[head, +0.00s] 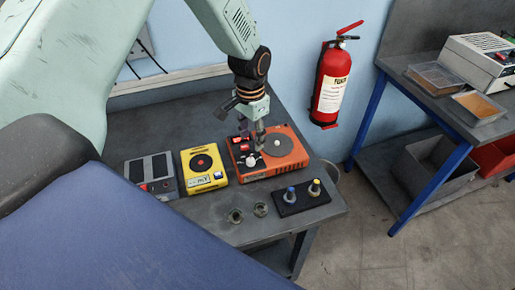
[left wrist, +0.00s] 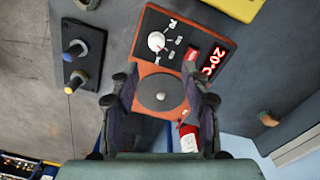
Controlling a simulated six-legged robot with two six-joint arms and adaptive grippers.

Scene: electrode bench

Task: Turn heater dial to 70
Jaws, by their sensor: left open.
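The orange heater (head: 288,158) sits on the grey bench, with a round grey hot plate and a white dial (head: 250,161) on its front left. In the left wrist view the white dial (left wrist: 156,41) sits beyond my fingertips, with markings around it. The red display (left wrist: 214,61) reads 20°C. The grey hot plate (left wrist: 160,92) lies between my fingers in that view. My left gripper (head: 259,146) points down above the heater near the dial. Its fingers (left wrist: 161,78) are spread, with nothing between them. My right gripper is not in view.
A yellow device (head: 204,167) and a grey device (head: 151,177) stand left of the heater. A black holder (head: 302,200) with blue-topped and yellow-topped electrodes is in front, beside two small glass vessels (head: 236,216). A fire extinguisher (head: 333,80) hangs on the wall behind.

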